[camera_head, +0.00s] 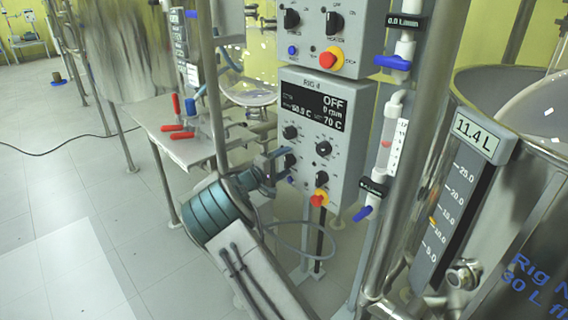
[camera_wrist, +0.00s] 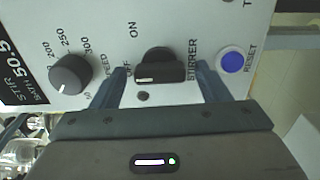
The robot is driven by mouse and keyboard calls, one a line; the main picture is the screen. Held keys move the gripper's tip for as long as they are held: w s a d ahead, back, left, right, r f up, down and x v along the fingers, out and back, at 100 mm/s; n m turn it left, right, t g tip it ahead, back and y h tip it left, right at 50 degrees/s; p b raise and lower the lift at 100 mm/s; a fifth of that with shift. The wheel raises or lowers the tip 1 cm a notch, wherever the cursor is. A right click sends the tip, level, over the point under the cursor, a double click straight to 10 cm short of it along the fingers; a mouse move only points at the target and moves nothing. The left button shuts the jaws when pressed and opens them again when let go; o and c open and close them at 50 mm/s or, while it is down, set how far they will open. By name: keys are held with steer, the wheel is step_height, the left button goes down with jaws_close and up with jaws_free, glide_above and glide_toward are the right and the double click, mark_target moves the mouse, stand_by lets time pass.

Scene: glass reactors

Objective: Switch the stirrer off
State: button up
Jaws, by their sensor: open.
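The stirrer switch is a black knob (camera_wrist: 160,62) on the grey control box, between the ON and OFF labels in the wrist view. Its pale mark lies toward the OFF side. The box's display (camera_head: 318,104) reads OFF and 0 rpm. My gripper (camera_wrist: 158,74) is open, with one finger on each side of the knob; I cannot tell whether either finger touches it. In the head view my gripper (camera_head: 280,166) is at the left edge of the lower control box (camera_head: 345,150), and the knob is partly hidden there.
In the wrist view a speed knob (camera_wrist: 70,74) is left of the switch and a blue reset button (camera_wrist: 232,62) is right. A red emergency button (camera_head: 320,197) sits low on the box. A glass vessel (camera_head: 520,120) stands at right. Floor at left is mostly clear.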

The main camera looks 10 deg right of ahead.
steer(key=p+v, duration=0.1)
steer(key=v, duration=1.2)
steer(key=shift+s+a, duration=0.25)
steer(key=shift+a, duration=0.1)
